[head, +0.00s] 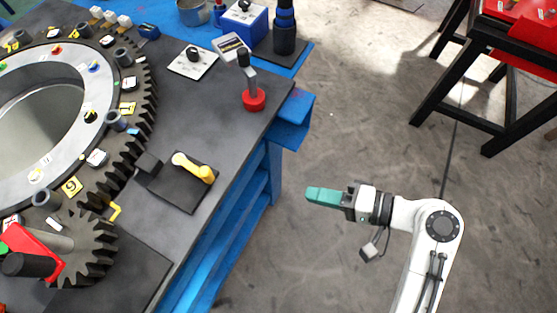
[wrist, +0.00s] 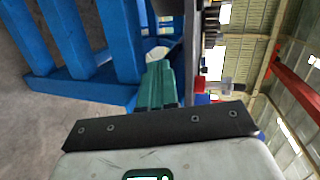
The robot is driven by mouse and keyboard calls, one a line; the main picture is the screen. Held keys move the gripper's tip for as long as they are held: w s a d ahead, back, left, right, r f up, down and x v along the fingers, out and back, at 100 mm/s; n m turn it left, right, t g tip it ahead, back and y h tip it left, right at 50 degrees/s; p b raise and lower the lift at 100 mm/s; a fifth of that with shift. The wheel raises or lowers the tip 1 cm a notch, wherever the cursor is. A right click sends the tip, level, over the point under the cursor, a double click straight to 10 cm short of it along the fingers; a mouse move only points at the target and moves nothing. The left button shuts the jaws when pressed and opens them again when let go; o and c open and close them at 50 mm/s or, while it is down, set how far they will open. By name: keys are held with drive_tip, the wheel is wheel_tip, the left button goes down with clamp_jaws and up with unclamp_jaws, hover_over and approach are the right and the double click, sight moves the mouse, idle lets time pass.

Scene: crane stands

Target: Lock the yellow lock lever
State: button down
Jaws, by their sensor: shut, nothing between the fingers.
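The yellow lock lever (head: 195,168) lies across a square black plate (head: 181,188) near the front edge of the dark table top. My gripper (head: 310,194) is out over the floor to the right of the table, pointing left towards it. Its green fingers are shut with nothing between them and are apart from the lever. The fingers also show in the wrist view (wrist: 158,85), with the blue table frame beyond them. The lever cannot be made out in the wrist view.
A large gear ring (head: 128,130) and a smaller gear (head: 88,250) stand left of the lever. A red-based upright lever (head: 254,99) stands near the table corner. The blue table frame (head: 245,203) lies between my gripper and the lever. A black stand (head: 478,75) is at upper right.

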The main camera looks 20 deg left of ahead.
drive_tip(key=a+r+g+y, duration=0.2)
drive_tip(key=a+r+y, duration=0.1)
drive_tip(key=r, duration=0.4)
drive_tip(key=shift+w+a+n, duration=0.35)
drive_tip(key=shift+a+n, duration=0.05)
drive_tip(key=shift+a, duration=0.3)
drive_tip(key=s+a, duration=0.1)
drive_tip(key=a, duration=0.2)
drive_tip(key=s+a+p, duration=0.1)
drive_tip(key=a, duration=0.3)
drive_tip(key=s+a+p, duration=0.1)
drive_tip(key=s+a, duration=0.1)
drive_tip(key=a, duration=0.2)
drive_tip(key=shift+a, duration=0.2)
drive_tip(key=shift+s+a+p, duration=0.3)
drive_tip(key=shift+s+a, duration=0.05)
drive_tip(key=shift+s, duration=0.15)
drive_tip(key=shift+s+m+t+p, duration=0.4)
drive_tip(key=shift+s+t+p, duration=0.05)
drive_tip(key=shift+t, duration=0.05)
